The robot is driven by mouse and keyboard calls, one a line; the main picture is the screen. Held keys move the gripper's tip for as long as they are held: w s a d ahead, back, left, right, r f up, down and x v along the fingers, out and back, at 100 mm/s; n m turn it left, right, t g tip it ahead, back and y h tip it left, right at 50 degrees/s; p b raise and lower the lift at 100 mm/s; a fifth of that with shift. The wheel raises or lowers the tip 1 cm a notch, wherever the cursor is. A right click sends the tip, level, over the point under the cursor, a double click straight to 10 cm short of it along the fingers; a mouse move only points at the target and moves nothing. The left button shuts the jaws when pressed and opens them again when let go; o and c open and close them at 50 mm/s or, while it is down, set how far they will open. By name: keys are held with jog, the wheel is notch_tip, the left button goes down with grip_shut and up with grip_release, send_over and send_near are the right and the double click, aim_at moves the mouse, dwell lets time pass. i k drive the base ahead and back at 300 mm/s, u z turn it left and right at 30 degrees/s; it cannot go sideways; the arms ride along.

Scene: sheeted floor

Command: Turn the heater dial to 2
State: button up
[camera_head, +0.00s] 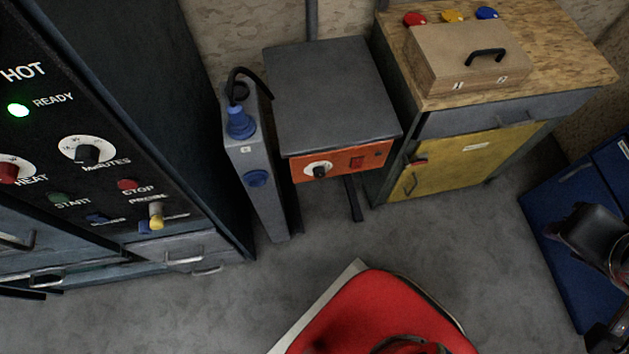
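Two units with dials show in the head view, and I cannot tell which one is the heater. A grey-topped unit with an orange front (342,160) has a black knob on a white dial (318,170) and a red switch (356,163) beside it. The knob's setting is too small to read. I cannot make out my gripper in this view.
The dark panel shows a lit green READY lamp (18,110). A grey post with blue fittings (257,178) stands left of the orange-fronted unit. A wooden-topped bench (560,60) with a brown case (466,62) stands right. Grey floor (250,290) lies open in front.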

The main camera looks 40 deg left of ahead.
aim_at(320, 172)
jog(key=k, duration=1.5)
jog(key=u, duration=1.8)
jog(key=i, duration=1)
